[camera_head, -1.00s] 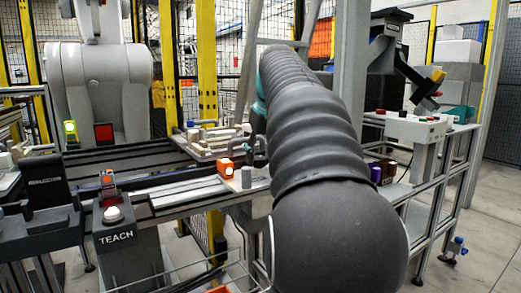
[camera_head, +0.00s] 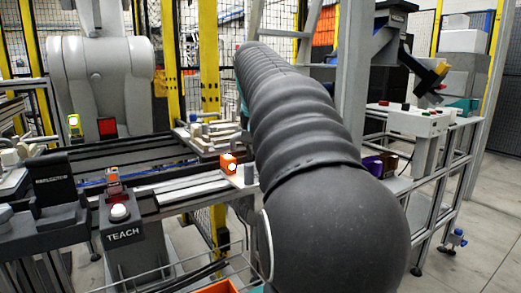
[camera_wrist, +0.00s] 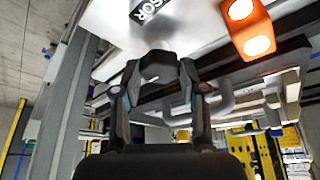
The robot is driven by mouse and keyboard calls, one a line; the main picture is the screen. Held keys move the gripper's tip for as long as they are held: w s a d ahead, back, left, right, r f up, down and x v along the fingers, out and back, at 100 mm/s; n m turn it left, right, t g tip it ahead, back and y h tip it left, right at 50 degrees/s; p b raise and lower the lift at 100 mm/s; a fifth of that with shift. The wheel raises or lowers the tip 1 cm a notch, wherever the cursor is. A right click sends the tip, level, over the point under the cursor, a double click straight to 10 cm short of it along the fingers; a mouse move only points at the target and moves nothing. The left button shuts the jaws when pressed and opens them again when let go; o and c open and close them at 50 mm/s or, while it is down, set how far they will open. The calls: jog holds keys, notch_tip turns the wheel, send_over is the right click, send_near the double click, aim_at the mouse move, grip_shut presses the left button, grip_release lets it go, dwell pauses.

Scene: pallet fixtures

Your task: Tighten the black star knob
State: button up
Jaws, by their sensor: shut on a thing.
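In the wrist view, my gripper (camera_wrist: 158,78) has its two dark fingers closed around the sides of a dark rounded piece (camera_wrist: 158,62), which appears to be the black star knob. Its star shape is not clear, and how tight it sits cannot be told. The piece is under a pale plate (camera_wrist: 190,20) lettered "SOR", as this view is turned. In the head view my large black arm hides the gripper and the knob.
An orange lit sensor block (camera_head: 228,163) stands close to my arm; it also shows in the wrist view (camera_wrist: 247,28). A grey TEACH post (camera_head: 125,238) stands at front left. A pallet with pale blocks (camera_head: 212,135) lies behind the rail. A bench (camera_head: 425,120) is at right.

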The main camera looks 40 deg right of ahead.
dwell(0.4)
jog(key=o, duration=1.1)
jog(key=shift+o, duration=0.2)
jog(key=v, duration=1.2)
jog(key=shift+w, duration=0.15)
